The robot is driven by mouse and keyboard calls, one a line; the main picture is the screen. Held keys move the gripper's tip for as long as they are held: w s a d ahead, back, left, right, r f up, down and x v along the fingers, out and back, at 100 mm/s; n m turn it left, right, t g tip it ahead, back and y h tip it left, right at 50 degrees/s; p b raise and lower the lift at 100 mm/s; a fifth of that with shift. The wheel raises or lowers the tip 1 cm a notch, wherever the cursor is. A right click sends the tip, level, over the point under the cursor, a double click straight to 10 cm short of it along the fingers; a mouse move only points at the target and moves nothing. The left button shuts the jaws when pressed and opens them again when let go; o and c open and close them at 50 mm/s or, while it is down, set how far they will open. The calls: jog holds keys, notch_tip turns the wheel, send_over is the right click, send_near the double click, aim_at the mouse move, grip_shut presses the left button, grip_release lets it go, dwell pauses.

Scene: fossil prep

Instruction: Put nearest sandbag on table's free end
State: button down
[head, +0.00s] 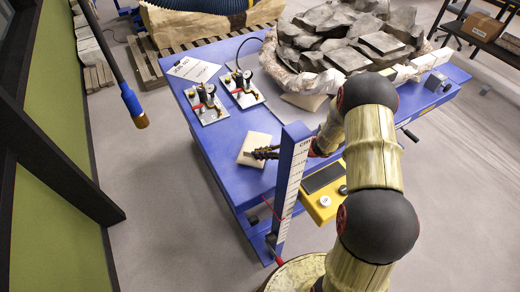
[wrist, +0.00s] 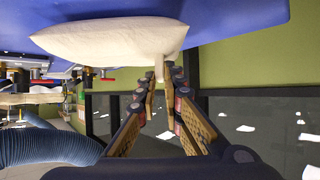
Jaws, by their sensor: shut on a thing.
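The sandbag (head: 256,147) is a cream, flat, pillow-like bag at the near left end of the blue table (head: 222,152). It also shows large in the wrist view (wrist: 110,40), against the blue surface. My gripper (head: 262,154) reaches it from the right. In the wrist view the fingers (wrist: 162,82) are shut on a narrow cream tab at the bag's edge. The bag looks to be on or just above the table; I cannot tell if it touches. Part of its right side is hidden behind the fingers.
Two metal plates with gauges (head: 208,103) (head: 241,88) and a paper sign (head: 193,69) lie behind the bag. A jacketed rock mass (head: 345,45) fills the far end. A ruled post (head: 292,180) and yellow scale (head: 323,204) stand close to my arm. A hose nozzle (head: 132,105) hangs left.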

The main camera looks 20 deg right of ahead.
jog(key=shift+w+f, duration=0.15)
jog(key=shift+f, duration=0.3)
jog(key=c, duration=2.3)
grip_release()
jog(key=shift+f, duration=0.15)
jog(key=shift+c, duration=0.2)
jog(key=o, duration=0.4)
jog(key=shift+p+v, duration=0.7)
jog(key=shift+v, duration=3.2)
jog(key=shift+a, duration=0.1)
